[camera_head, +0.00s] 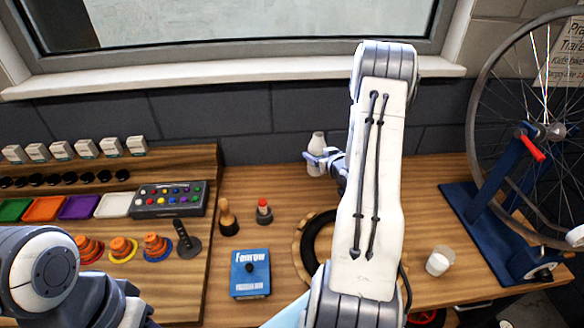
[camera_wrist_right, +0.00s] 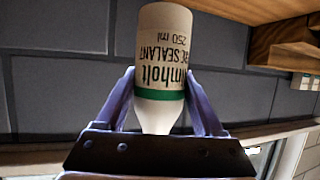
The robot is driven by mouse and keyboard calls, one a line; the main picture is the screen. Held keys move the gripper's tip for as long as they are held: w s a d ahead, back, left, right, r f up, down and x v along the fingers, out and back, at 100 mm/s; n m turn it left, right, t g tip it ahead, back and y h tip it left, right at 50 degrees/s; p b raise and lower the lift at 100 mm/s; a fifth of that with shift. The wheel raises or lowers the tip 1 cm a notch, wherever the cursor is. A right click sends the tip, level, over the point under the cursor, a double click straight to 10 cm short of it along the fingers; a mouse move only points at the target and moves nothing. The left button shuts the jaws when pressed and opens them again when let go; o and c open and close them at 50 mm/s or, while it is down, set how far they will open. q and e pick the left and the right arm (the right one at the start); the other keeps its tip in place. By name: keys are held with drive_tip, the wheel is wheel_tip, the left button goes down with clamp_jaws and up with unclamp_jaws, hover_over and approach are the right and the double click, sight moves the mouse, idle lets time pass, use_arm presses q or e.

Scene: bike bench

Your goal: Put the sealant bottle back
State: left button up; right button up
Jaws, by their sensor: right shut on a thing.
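The sealant bottle (camera_head: 318,141) is white with a pale label and a green band, and stands out near the back wall in the head view. My right gripper (camera_head: 326,161) is shut on it. In the right wrist view the bottle (camera_wrist_right: 164,50) sits between the two fingers of the right gripper (camera_wrist_right: 164,90), its label upside down in that picture. I cannot tell whether its base touches the bench. My left arm shows at the lower left of the head view, but its gripper is out of the frame.
A blue box (camera_head: 250,274), two small bottles (camera_head: 228,217) (camera_head: 264,212) and a black tyre (camera_head: 316,240) lie on the bench (camera_head: 285,190). A white cup (camera_head: 439,261) and a wheel on a blue stand (camera_head: 500,210) are at right. A wooden organiser (camera_head: 180,160) is at left.

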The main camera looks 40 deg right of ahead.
drive_tip(key=w+a+f+p, duration=0.1)
drive_tip(key=w+f, duration=0.1)
drive_tip(key=w+a+f+p, duration=0.1)
drive_tip(key=w+f, duration=0.2)
drive_tip(key=w+f+p, duration=0.2)
drive_tip(key=f, duration=0.1)
drive_tip(key=shift+w+a+f, duration=0.15)
drive_tip(key=shift+w+a, duration=0.25)
drive_tip(key=shift+f, duration=0.35)
drive_tip(key=shift+f, duration=0.1)
drive_tip(key=shift+f+b, duration=0.15)
drive_tip(key=shift+b, duration=0.15)
drive_tip(key=o, duration=1.6)
drive_tip(key=shift+c, duration=0.2)
